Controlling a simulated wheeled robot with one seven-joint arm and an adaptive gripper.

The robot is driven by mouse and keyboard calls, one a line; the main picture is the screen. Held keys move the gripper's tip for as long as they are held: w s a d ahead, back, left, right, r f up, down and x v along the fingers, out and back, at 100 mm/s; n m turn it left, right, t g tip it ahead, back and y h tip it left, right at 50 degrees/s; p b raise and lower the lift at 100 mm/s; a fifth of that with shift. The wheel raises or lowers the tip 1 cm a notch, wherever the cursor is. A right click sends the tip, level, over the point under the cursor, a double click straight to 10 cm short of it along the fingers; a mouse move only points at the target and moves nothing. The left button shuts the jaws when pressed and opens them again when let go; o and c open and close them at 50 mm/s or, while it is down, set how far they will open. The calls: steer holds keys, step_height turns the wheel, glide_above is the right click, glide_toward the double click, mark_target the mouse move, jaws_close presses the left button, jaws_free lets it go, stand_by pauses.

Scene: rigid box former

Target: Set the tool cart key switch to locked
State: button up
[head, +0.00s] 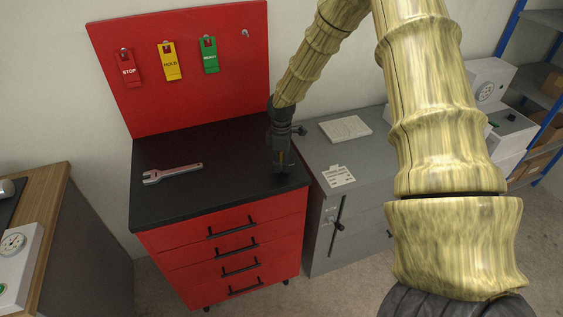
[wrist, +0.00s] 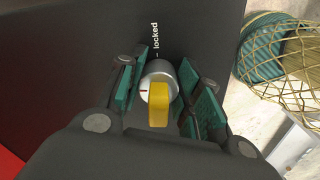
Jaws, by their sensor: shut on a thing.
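The tool cart (head: 226,235) is red with a black top. Its key switch (wrist: 158,75) is a round silver barrel with a yellow key tab (wrist: 158,105) on the black surface. A white "locked" label (wrist: 156,38) with a small tick stands just beyond the switch. A small red mark shows on the left of the switch face, away from that tick. My gripper (head: 281,160) points down over the right part of the cart top. In the wrist view its teal-padded fingers (wrist: 163,92) sit either side of the switch, shut on it. The fingers hide other markings.
A wrench (head: 172,173) lies on the cart top's left. STOP, HOLD and READY tags (head: 170,62) hang on the red back panel. A grey cabinet (head: 335,215) with a paper tag stands close on the right.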

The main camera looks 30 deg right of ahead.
steer(key=shift+r+m, duration=0.1)
steer(key=shift+m, duration=2)
steer(key=shift+a+m+b, duration=0.1)
steer(key=shift+m+b, duration=0.4)
steer(key=shift+m, duration=1.7)
steer(key=shift+a+m, duration=0.1)
steer(key=shift+m, duration=2)
steer(key=shift+w+r+m, duration=0.1)
steer(key=shift+m, duration=2)
steer(key=o, duration=1)
steer(key=shift+o, duration=0.2)
